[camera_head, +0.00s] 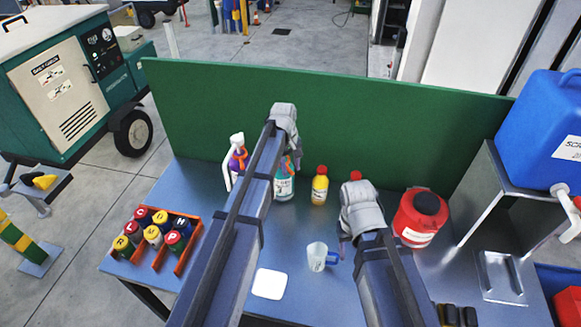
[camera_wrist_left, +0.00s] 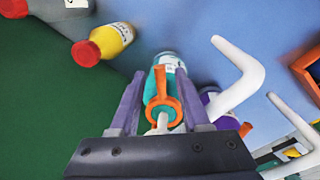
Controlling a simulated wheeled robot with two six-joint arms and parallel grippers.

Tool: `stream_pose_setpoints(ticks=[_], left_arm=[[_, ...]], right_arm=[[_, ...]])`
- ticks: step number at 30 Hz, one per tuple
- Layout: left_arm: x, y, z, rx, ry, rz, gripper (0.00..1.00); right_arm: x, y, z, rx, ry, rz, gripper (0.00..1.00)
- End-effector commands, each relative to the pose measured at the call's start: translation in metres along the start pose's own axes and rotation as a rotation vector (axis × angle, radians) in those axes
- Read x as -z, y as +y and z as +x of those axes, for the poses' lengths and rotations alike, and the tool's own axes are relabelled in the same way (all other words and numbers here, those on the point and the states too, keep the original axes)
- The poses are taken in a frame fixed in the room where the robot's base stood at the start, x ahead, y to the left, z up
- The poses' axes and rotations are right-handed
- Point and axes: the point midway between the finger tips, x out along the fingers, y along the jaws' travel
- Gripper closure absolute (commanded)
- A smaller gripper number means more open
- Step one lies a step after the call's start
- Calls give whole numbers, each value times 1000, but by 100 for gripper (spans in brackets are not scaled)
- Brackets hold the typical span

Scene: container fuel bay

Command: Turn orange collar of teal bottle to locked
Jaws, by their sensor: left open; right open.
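The teal bottle (camera_head: 284,188) stands on the bench by the green panel, partly behind my left arm. In the left wrist view the teal bottle (camera_wrist_left: 170,62) shows from above, with its orange collar (camera_wrist_left: 174,101) around the top and a whitish spout poking out. An orange tab runs along one side of the collar. My left gripper (camera_wrist_left: 161,95) is open, with one purple finger on each side of the collar; I cannot tell whether they touch it. My left gripper's fingers are mostly hidden in the head view. My right gripper (camera_head: 345,238) is open above the bench, apart from the bottle.
A purple spray bottle (camera_head: 238,160) stands close on the left, its white part (camera_wrist_left: 242,78) beside my left gripper. A yellow bottle (camera_head: 320,188) is to the right. A clear cup (camera_head: 317,256), red can (camera_head: 420,215) and orange rack (camera_head: 187,250) stand on the bench (camera_head: 290,231).

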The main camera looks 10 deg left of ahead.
Motion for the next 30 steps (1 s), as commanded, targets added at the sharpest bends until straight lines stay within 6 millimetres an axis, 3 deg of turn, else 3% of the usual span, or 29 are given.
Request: stream_pose_setpoints(ticks=[18, 30], left_arm=[[0, 0, -71, 0, 0, -1, 53], [0, 0, -76, 0, 0, 0, 53]], right_arm=[[-5, 6, -70, 1, -2, -1, 50], [-5, 7, -75, 1, -3, -3, 50]])
